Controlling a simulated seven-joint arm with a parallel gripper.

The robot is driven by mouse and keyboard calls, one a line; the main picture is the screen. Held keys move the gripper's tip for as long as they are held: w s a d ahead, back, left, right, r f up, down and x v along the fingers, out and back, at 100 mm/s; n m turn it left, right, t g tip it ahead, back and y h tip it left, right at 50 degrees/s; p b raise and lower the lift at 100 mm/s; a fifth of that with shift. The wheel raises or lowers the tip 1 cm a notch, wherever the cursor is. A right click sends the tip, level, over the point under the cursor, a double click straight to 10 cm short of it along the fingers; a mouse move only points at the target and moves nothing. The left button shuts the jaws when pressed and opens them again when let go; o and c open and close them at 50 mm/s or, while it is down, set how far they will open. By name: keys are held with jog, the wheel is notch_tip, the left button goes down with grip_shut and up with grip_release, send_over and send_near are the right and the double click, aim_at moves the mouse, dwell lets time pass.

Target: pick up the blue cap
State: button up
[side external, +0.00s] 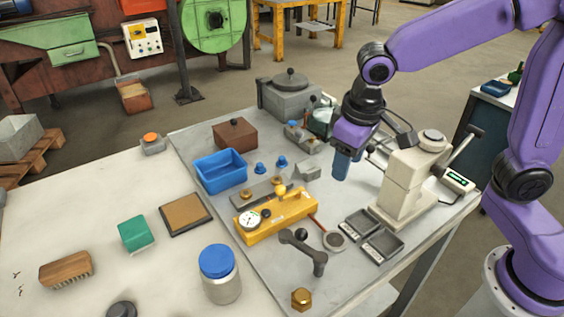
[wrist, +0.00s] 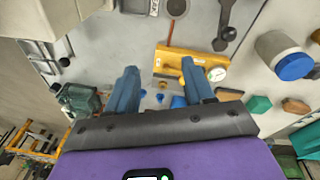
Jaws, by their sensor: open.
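Two small blue caps stand on the grey worktop: one (side external: 260,168) beside the blue bin, the other (side external: 281,161) just right of it. They show small in the wrist view (wrist: 143,93), the second (wrist: 160,98) partly hidden near the gripper's edge. A jar with a larger blue lid (side external: 217,260) stands at the front; its lid shows at right in the wrist view (wrist: 295,66). My gripper (side external: 341,170) hangs above the worktop, to the right of the small caps and apart from them. Its blue fingers (wrist: 158,68) are spread, with nothing held between them.
The blue bin (side external: 221,172) and brown box (side external: 235,134) stand beside the caps. A yellow fixture with a gauge (side external: 272,217) lies in front. A beige press (side external: 410,180) stands close right of my gripper. A grey pot (side external: 290,97) stands behind. The left tabletop has free room.

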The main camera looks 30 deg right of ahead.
jog(key=w+a+m+h, duration=0.1)
jog(key=w+m, duration=0.2)
jog(key=w, duration=0.3)
jog(key=w+a+m, duration=0.2)
jog(key=w+m, duration=0.1)
jog(key=w, duration=0.3)
jog(key=m+t+h, duration=0.1)
jog(key=m+h, duration=0.1)
jog(key=m, duration=0.5)
send_near(282, 158)
jog(key=x, duration=0.3)
jog(key=shift+w+d, duration=0.2)
jog(key=shift+w, duration=0.05)
jog(key=shift+x, duration=2.8)
jog(key=shift+s+a+f, duration=0.1)
jog(key=shift+s, duration=0.1)
jog(key=c, duration=0.9)
